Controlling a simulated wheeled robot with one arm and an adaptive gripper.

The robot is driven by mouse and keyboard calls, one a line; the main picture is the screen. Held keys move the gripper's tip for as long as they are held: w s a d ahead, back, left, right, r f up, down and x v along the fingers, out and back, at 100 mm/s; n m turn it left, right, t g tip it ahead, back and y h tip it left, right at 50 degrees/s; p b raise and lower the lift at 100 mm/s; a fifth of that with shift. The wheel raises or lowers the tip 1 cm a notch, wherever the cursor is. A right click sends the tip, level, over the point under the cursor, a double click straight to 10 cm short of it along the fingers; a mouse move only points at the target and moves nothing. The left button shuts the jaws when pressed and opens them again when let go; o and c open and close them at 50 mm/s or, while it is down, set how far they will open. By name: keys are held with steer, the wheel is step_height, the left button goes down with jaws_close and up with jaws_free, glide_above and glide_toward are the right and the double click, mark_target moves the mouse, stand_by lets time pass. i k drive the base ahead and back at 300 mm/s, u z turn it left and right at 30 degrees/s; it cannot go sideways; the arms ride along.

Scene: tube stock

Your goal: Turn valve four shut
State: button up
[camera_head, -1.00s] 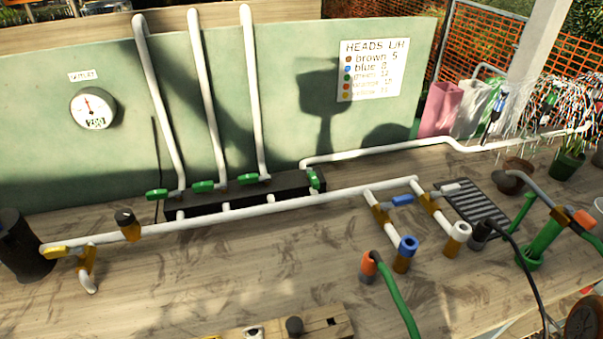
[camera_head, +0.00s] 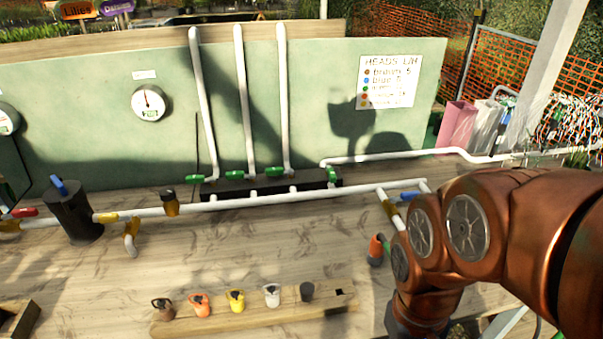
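A dark manifold (camera_head: 260,188) lies at the foot of the green board, with green valve handles along it. Three handles, the left (camera_head: 194,178), the middle (camera_head: 235,174) and the third (camera_head: 277,171), lie crosswise at the feet of three upright white pipes. The fourth green handle (camera_head: 332,176) is at the right end, below the white pipe (camera_head: 400,155) running right. It points differently from the others, steeply along the view. I see no valve numbers. My copper arm fills the lower right, right of the manifold; its gripper is out of view.
A white pipe (camera_head: 230,203) runs in front of the manifold. A wooden block (camera_head: 255,315) with several coloured fittings lies at the front. A black canister (camera_head: 73,218) stands left. The gauge (camera_head: 148,103) and heads sign (camera_head: 387,82) are on the board. Bare table lies between pipe and block.

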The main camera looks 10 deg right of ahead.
mark_target(330, 171)
steer(key=k, duration=1)
steer(key=z, duration=0.15)
steer(key=i, duration=1.35)
steer(key=u, duration=1.5)
